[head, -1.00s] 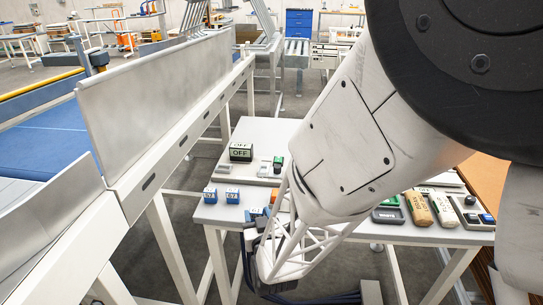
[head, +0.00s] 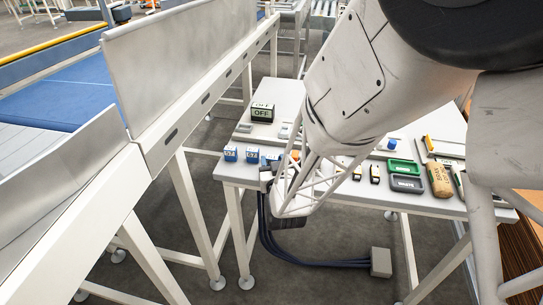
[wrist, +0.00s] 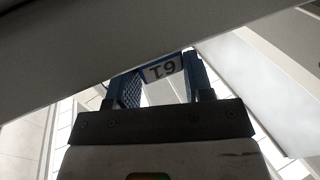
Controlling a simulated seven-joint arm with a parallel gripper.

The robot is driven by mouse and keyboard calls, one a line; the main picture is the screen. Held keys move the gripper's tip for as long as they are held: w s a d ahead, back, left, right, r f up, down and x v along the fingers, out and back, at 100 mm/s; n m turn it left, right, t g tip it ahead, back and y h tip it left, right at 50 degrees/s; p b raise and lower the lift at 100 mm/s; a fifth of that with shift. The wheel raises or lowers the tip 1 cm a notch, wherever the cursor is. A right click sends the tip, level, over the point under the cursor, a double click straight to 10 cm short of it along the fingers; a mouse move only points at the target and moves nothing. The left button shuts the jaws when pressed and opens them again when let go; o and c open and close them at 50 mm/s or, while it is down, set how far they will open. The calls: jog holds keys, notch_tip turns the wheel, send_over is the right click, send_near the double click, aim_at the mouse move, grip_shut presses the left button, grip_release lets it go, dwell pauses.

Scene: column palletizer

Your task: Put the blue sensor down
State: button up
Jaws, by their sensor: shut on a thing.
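The blue sensor (wrist: 162,70), with a white label and upside-down black digits, is between the two blue textured fingers of my gripper (wrist: 163,84) in the wrist view. My gripper is shut on it. In the head view my white lattice wrist hangs at the front left of the white table (head: 232,171). It hides most of the gripper and the held sensor, so I cannot tell whether the sensor touches the table. Two blue-and-white numbered cubes (head: 230,153) (head: 251,155) stand at the table's left corner, just left of my gripper.
A black-and-white OFF block (head: 262,113) stands farther back. Green and dark trays (head: 405,176) and a brown block (head: 439,180) lie to the right. A metal-walled conveyor (head: 190,65) runs along the left. A grey box (head: 381,262) hangs below the table on dark cables.

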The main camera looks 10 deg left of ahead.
aim_at(272, 157)
jog(key=x, duration=0.3)
jog(key=shift+w+a, duration=0.1)
jog(key=shift+w, duration=0.25)
jog(key=shift+s+f, duration=0.1)
jog(key=shift+f, duration=0.2)
jog(key=shift+f, duration=0.1)
jog(key=o, duration=0.6)
jog(key=shift+o, duration=0.2)
jog(key=shift+s, duration=0.15)
jog(key=shift+s+d, duration=0.25)
jog(key=shift+s, duration=0.2)
jog(key=v, duration=1)
jog(key=shift+s+d, duration=0.15)
jog(key=shift+s, duration=0.25)
